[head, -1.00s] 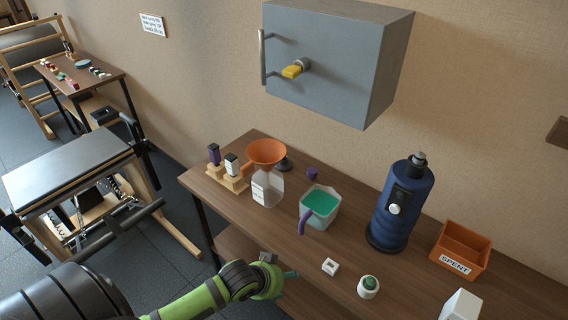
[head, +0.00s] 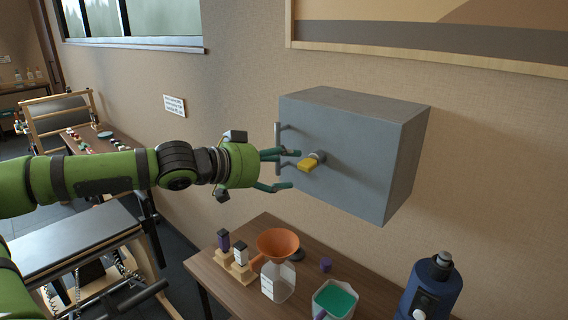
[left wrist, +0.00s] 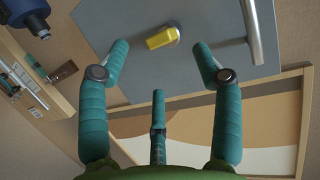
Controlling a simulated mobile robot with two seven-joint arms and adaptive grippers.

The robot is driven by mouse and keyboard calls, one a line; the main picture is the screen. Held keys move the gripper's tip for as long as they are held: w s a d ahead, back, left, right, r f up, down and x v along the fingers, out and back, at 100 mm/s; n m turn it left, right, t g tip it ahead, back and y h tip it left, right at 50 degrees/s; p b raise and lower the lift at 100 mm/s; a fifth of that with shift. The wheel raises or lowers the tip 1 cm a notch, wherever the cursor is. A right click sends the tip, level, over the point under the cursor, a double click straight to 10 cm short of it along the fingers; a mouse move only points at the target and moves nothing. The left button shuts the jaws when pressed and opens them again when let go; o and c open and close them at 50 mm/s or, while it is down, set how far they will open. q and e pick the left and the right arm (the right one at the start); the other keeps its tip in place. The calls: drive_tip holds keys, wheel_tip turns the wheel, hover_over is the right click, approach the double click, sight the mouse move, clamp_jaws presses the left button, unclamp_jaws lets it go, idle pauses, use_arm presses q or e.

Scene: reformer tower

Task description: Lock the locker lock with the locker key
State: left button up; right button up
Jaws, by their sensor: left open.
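A grey wall locker (head: 350,150) hangs on the wall with its door shut and a vertical bar handle (head: 279,148) at the door's left side. The yellow locker key (head: 309,163) sits in the round lock (head: 320,156) on the door. In the left wrist view the key (left wrist: 161,38) lies ahead, between the spread fingers. My left gripper (head: 287,168) is open and empty, just left of the key and in front of the handle, apart from the key as far as I can tell. My right gripper is not in view.
Below the locker, a wooden table (head: 222,282) holds an orange funnel (head: 278,243) on a clear bottle, a jug of green liquid (head: 335,299) and a blue flask (head: 432,287). A framed board (head: 440,40) hangs above. The air before the locker door is free apart from my arm.

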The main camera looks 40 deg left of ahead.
sight(302, 164)
use_arm(q)
drive_tip(key=shift+p+x, duration=0.5)
drive_tip(key=shift+x, duration=0.5)
drive_tip(key=p+x, duration=0.2)
drive_tip(key=x, duration=0.1)
drive_tip(key=shift+w+r, duration=0.2)
drive_tip(key=shift+w, duration=0.05)
drive_tip(key=shift+x, duration=0.85)
drive_tip(key=shift+s+a+f, duration=0.1)
drive_tip(key=shift+f, duration=0.05)
